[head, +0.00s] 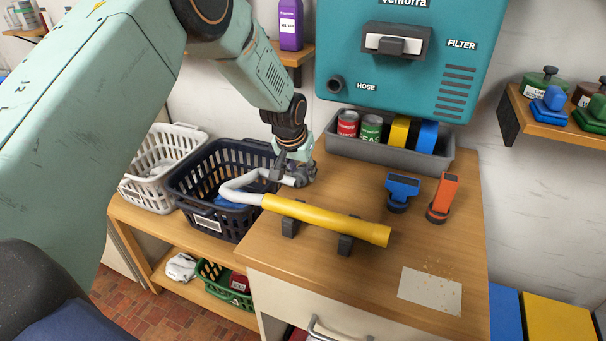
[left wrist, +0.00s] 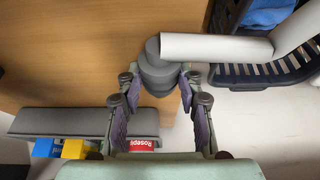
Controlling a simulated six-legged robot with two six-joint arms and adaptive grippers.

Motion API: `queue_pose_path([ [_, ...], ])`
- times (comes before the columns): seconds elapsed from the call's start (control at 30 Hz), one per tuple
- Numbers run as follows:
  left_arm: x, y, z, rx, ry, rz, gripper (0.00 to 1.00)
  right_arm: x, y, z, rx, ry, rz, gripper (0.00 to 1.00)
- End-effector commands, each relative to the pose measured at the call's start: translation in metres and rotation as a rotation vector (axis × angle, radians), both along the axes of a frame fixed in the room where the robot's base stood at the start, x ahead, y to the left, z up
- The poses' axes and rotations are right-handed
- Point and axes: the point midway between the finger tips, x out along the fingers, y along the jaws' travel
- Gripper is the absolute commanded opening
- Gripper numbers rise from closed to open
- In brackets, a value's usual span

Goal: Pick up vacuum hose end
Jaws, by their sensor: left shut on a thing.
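The vacuum hose is a pale grey tube (head: 238,186) that bends up from the yellow wand (head: 325,219) and ends in a darker grey ribbed cuff, the hose end (head: 289,177). My left gripper (head: 300,172) points down over the table's back left edge and is shut on the hose end. In the left wrist view the ribbed hose end (left wrist: 155,68) lies between the two fingertips, with the white tube (left wrist: 215,47) running off to the right. The wand rests on two dark blocks on the wooden table. My right gripper is not in view.
The navy basket (head: 219,232) stands left of the table, under the hose bend. A grey bin (head: 391,157) with cans stands at the back below the teal vacuum unit (head: 405,65) and its hose port (head: 336,85). Blue (head: 402,188) and orange (head: 443,196) tools stand at the right.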

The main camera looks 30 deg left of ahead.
Motion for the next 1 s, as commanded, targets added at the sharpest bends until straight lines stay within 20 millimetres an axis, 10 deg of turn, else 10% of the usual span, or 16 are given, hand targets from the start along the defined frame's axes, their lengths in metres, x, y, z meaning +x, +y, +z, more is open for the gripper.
queue_pose_path([
  [0.47, 0.000, 0.000, 0.003, 0.000, -0.001, 0.000, 0.08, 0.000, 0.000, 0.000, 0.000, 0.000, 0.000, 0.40],
  [1.0, 0.001, 0.000, 0.091, 0.000, -0.001, 0.001, 0.08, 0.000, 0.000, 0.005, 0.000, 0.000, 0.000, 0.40],
])
